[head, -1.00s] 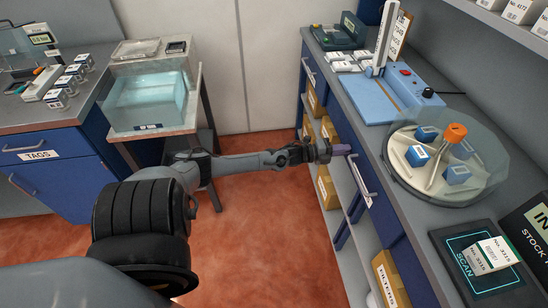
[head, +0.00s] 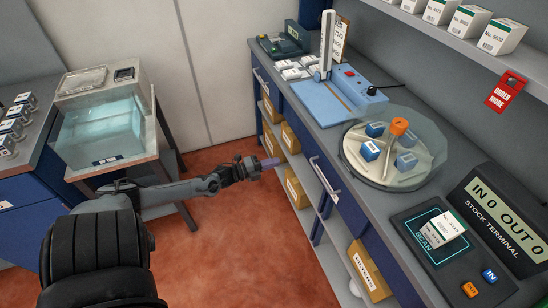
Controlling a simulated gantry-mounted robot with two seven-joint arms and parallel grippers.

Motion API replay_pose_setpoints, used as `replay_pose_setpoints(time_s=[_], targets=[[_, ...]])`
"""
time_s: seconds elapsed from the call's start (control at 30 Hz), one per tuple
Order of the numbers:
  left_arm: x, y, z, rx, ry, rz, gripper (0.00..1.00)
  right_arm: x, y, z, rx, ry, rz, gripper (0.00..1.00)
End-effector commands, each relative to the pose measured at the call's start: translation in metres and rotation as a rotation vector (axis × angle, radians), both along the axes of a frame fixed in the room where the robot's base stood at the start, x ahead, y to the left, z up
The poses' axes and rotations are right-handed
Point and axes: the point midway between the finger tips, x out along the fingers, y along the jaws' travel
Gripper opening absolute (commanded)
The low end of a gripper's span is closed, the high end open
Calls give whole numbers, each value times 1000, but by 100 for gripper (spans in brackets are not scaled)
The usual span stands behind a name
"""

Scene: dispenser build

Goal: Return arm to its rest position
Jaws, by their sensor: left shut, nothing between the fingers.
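My left arm reaches in from the lower left in the head view. Its gripper (head: 270,163) is shut and empty, with the fingers pointing right. It hangs over the red floor, in front of the shelves under the right counter, apart from the counter as far as I can tell. My right arm and gripper are not in view.
The right counter (head: 330,135) holds a blue device (head: 325,104), a round clear-walled carousel (head: 372,178) with blue boxes, a scan pad with a white box (head: 442,226), and a stock terminal (head: 508,215). A clear bin (head: 100,130) stands left. Floor between is free.

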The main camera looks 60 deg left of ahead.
Motion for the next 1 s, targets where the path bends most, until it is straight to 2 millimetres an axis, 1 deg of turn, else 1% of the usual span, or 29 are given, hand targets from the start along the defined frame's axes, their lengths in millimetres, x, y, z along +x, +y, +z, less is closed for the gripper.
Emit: replay_pose_setpoints(time_s=[0.13,0.23,0.3,0.37,0.47,0.5,0.57,0.6,0.67,0.7,0.77,0.8,0.9,1.0], targets=[[-9,1,0,0,1,1,0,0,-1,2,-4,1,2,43],[-16,-3,-9,-17,8,9,0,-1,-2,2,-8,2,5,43],[-24,-12,-22,-47,17,19,0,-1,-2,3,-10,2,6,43],[-30,-30,-32,-87,15,19,0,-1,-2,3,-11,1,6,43],[-33,-76,-39,-178,-5,1,0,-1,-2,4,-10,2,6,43],[-32,-98,-41,-224,-8,1,0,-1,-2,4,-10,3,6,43],[-30,-134,-44,-309,7,16,0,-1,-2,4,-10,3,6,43],[-28,-159,-44,-378,26,37,0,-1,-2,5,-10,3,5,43],[-23,-197,-43,-492,76,78,0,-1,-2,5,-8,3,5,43],[-21,-218,-41,-563,115,106,0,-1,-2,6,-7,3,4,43],[-19,-248,-37,-662,179,149,0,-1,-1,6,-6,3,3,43],[-18,-266,-32,-728,224,177,0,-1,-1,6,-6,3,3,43],[-20,-307,-18,-876,347,249,0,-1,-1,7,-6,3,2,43],[-29,-340,-2,-999,478,325,0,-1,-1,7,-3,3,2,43]])
